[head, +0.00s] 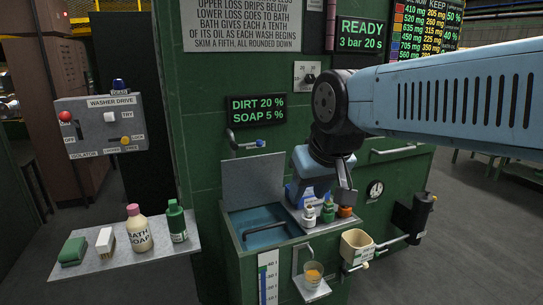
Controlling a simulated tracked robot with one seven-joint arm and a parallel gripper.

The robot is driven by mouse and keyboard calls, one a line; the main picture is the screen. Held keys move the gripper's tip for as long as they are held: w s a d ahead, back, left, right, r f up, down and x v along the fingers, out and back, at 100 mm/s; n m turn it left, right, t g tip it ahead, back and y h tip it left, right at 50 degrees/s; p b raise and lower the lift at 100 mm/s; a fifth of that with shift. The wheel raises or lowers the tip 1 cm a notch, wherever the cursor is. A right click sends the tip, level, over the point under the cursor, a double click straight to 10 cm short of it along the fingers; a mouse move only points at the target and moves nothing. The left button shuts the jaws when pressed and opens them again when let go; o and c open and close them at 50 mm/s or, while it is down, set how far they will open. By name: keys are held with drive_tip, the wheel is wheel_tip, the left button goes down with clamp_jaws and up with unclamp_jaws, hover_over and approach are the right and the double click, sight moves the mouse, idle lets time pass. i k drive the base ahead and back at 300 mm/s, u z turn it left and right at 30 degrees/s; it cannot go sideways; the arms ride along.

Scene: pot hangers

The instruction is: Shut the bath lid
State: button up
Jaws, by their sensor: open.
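The bath (229,233) is a green box with an open top and bluish liquid (258,238) inside. Its grey lid (253,182) stands raised upright at the back of the opening. A dark bar or handle-like shape lies inside the bath. My gripper (344,192) is to the right of the lid, above the ledge with small bottles. It points down and is open; its fingers are partly hidden by my wrist, and I see nothing held. It appears apart from the lid.
Small bottles (328,211) stand on the ledge right of the bath. A cup (313,275) and a cream bin (357,247) are at the front. A shelf (88,273) with soap and a brush is at left.

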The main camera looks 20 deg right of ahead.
sight(248, 182)
drive_tip(key=u, duration=0.15)
drive_tip(key=i, duration=0.9)
drive_tip(key=z, duration=0.05)
